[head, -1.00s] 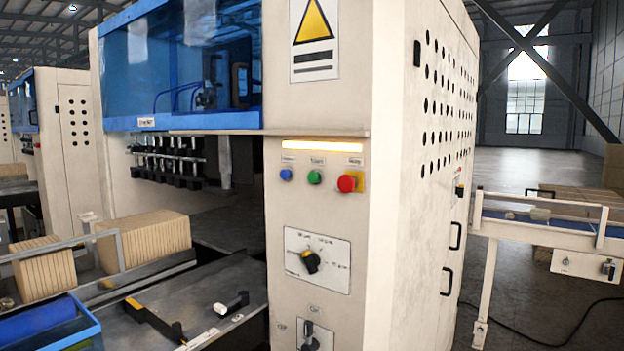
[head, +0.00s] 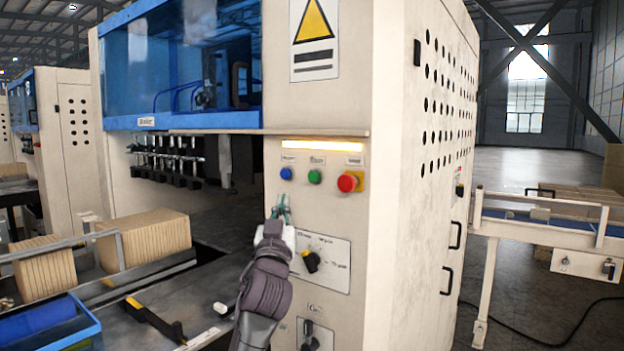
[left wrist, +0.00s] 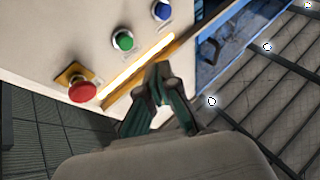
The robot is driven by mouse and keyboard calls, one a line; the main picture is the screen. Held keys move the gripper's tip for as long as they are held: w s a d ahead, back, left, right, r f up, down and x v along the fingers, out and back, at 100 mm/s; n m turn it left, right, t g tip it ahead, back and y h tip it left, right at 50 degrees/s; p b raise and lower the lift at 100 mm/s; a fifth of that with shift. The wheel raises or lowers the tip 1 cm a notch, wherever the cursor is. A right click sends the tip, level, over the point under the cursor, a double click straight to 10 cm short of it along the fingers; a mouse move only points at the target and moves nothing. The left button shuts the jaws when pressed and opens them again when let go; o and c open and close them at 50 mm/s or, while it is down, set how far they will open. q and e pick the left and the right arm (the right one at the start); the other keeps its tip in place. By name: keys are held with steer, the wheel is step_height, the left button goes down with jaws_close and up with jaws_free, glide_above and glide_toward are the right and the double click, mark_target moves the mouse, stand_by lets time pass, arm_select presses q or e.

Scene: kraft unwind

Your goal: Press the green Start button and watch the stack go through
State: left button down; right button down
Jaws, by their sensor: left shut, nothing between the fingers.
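The green Start button (head: 314,177) sits on the machine's cream front panel, between a blue button (head: 286,174) and a red mushroom button (head: 347,182). My left gripper (head: 281,208) is shut and empty in front of the panel, below the blue and green buttons and apart from them. In the left wrist view the closed fingertips (left wrist: 158,72) show near the lit strip, with the green button (left wrist: 124,40) beyond them. Stacks of brown kraft sheets (head: 145,238) stand on the infeed at left. My right gripper is in neither view.
A rotary selector (head: 311,261) is on the panel below the buttons, and a lower switch (head: 310,335) is under it. A blue tray (head: 60,318) is at lower left. An outfeed conveyor (head: 545,228) stands at right. Space in front of the buttons is clear.

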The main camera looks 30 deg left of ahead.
mark_target(313, 177)
arm_select(q)
steer(key=r, duration=0.3)
steer(key=shift+s+a+r+t+y, duration=0.25)
steer(key=shift+a+r+t+y, duration=0.05)
steer(key=shift+a+r+y, duration=0.1)
steer(key=shift+w+f, duration=0.1)
steer(key=shift+w, duration=0.05)
steer(key=shift+w+d+b, duration=0.2)
steer(key=shift+w+b, duration=1)
steer(key=shift+w, duration=0.95)
steer(key=shift+w+d+b, duration=0.2)
steer(key=shift+w+b, duration=0.95)
steer(key=shift+w, duration=1)
